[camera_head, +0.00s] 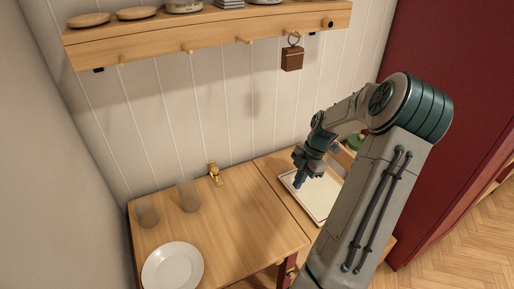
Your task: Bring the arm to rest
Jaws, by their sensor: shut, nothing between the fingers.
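My arm reaches up from the lower right and bends at the elbow, with its end pointing down and to the left. My gripper (299,181) is shut and empty. In this view it shows over the left part of a white tray (322,212) on the wooden counter. I cannot tell how high above the tray it is. My arm hides part of the tray's right side.
A wooden counter (230,224) holds two clear glasses (188,197), a white plate (173,268) and a brass fitting (215,174). A wooden shelf (215,35) with pegs and a hanging brown block (292,59) is above. A red cabinet (445,60) stands at right.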

